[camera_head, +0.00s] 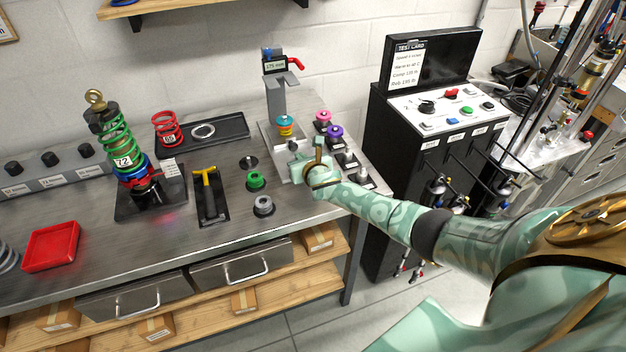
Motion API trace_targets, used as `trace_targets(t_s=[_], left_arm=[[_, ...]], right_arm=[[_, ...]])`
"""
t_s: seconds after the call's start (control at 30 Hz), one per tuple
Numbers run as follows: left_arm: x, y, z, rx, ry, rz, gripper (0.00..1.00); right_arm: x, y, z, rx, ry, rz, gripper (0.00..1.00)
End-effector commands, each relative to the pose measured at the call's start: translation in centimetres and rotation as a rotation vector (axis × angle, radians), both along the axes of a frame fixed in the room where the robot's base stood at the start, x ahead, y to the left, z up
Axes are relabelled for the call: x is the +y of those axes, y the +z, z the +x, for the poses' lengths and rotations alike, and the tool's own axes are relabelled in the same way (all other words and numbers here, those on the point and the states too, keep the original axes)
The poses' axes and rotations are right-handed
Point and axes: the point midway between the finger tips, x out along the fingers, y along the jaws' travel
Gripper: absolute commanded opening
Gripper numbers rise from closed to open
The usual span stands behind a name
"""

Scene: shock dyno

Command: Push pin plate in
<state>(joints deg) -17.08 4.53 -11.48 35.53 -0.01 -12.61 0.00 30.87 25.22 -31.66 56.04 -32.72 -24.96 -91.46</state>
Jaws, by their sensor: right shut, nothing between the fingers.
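A grey fixture (278,98) with a small display and a red lever (296,63) stands at the bench's back right. A blue and yellow round part (286,124) sits at the front of its post, above a light base plate (267,131). My right gripper (294,162) is shut with nothing in it, low at the front of this base plate. It hides part of the plate's front, and I cannot tell whether it touches it. I cannot make out a separate pin plate for certain. My left gripper is out of view.
Purple (335,132) and pink-topped (323,117) parts stand right of the fixture; green (255,180) and grey (263,205) ones stand in front. A yellow-handled tool (208,190) and a green coil-spring shock (118,145) are further left. A black control cabinet (385,180) stands right of the bench.

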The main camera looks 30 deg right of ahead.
Motion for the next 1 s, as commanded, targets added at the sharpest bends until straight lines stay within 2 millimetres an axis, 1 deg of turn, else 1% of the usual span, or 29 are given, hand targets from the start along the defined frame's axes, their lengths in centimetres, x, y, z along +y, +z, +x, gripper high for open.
trace_targets(t_s=[0.03,0.1,0.2,0.27,0.4,0.47,0.53,0.63,0.87,0.97,1.0], left_arm=[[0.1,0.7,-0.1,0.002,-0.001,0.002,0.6],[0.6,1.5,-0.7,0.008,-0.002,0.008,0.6],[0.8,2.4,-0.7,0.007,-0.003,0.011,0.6],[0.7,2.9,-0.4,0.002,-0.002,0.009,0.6],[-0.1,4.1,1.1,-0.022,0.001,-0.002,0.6],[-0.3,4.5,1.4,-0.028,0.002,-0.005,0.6],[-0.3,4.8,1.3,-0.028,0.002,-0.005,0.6],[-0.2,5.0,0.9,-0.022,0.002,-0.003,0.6],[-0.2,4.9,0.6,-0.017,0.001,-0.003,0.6],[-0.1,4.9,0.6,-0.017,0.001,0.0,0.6],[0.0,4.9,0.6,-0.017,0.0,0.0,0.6]], right_arm=[[0.0,0.4,-0.6,0.001,0.001,0.0,0.0],[0.4,0.9,-1.7,0.002,0.004,0.0,0.0],[0.7,1.4,-3.2,0.002,0.002,0.0,0.0],[0.9,1.7,-4.1,0.003,0.003,0.0,0.0],[1.5,2.5,-6.5,0.004,0.002,0.001,0.0],[1.7,2.9,-7.4,0.004,0.003,0.002,0.0],[1.9,3.0,-8.3,0.005,0.002,0.001,0.0],[2.1,3.2,-9.1,0.005,0.001,0.001,0.0],[2.3,3.2,-9.5,0.003,-0.003,0.012,0.0],[3.9,2.9,-10.9,-0.008,-0.055,0.133,0.0],[5.1,2.9,-12.1,-0.016,-0.101,0.231,0.0]])
